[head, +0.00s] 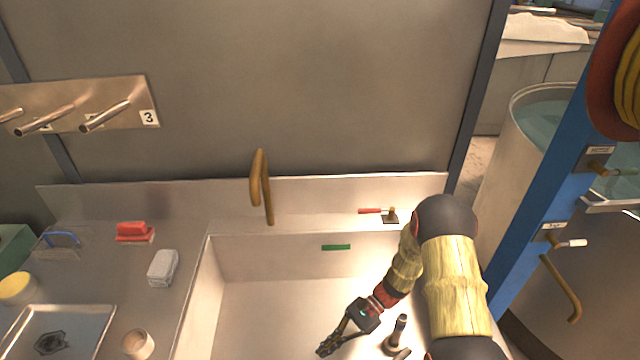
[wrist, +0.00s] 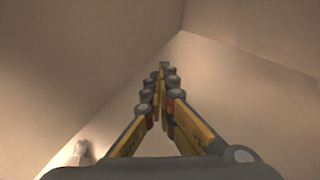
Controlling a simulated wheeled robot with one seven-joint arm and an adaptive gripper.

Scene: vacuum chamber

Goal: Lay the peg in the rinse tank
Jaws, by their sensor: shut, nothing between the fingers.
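A deep pale basin (head: 285,257) with a green strip on its back wall is in the middle of the head view; I take it as the rinse tank. My gripper (head: 326,347) reaches down inside it, shut and empty. The wrist view shows its fingers (wrist: 162,72) closed together, facing bare basin walls and a corner. A dark-topped upright piece (head: 398,332) with a wider base stands in the basin, right of my gripper and apart from it. I cannot tell whether it is the peg. A small pale shape (wrist: 80,152) shows at the wrist view's lower left.
Steel rods (head: 105,117) stick out of a numbered wall plate at left. A brass spout (head: 262,190) overhangs the basin's back edge. A red-handled tool (head: 378,212) lies on the back ledge. The left counter holds a tray (head: 95,312), a cup (head: 138,344) and a sponge (head: 163,267).

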